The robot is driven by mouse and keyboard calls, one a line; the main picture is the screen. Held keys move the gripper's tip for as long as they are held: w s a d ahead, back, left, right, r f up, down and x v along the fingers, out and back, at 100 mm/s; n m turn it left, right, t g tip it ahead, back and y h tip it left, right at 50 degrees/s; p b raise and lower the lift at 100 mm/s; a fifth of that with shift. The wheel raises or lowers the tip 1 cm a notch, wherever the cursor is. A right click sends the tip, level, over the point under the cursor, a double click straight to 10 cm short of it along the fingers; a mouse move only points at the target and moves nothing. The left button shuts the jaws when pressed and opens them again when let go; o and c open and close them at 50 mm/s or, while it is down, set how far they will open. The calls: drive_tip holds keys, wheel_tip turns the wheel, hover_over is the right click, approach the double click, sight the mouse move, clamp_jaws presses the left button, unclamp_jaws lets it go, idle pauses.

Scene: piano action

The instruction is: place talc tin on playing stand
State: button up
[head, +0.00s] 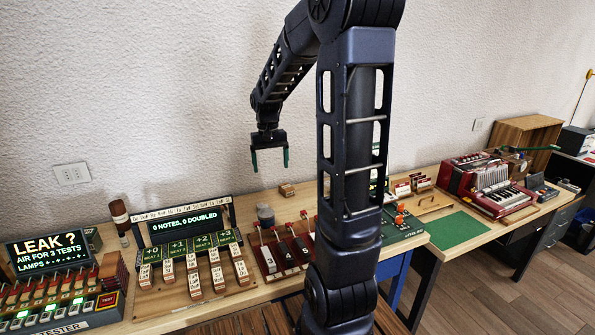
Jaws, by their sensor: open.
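My gripper (270,161) hangs in the air with its two green-tipped fingers pointing down, open and empty, in front of the wall above the bench. I cannot tell for sure which thing is the talc tin. A dark red-brown cylinder with a pale band (120,215) stands upright at the back left of the bench, and a grey rounded container (265,214) stands behind the red key unit. Which thing is the playing stand is also unclear. A red accordion (487,180) sits at the right on a wooden board. My arm hides part of the middle of the bench.
A leak tester (65,300) stands far left. Beside it is a note display (190,226) with several labelled wooden blocks in front. A red key unit (284,250) is right of that. A small wooden block (287,190) sits behind it. A green mat (456,229) looks bare.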

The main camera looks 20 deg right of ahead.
drive_tip(key=s+r+t, duration=0.2)
drive_tip(key=s+r, duration=0.1)
drive_tip(key=s, duration=0.7)
drive_tip(key=s+r+n+t, duration=0.1)
drive_tip(key=s+r+t, duration=0.2)
drive_tip(key=s, duration=0.8)
drive_tip(key=shift+s+d+r, duration=0.3)
drive_tip(key=shift+r, duration=0.25)
drive_tip(key=shift+s, duration=0.2)
drive_tip(key=shift+c, duration=1.3)
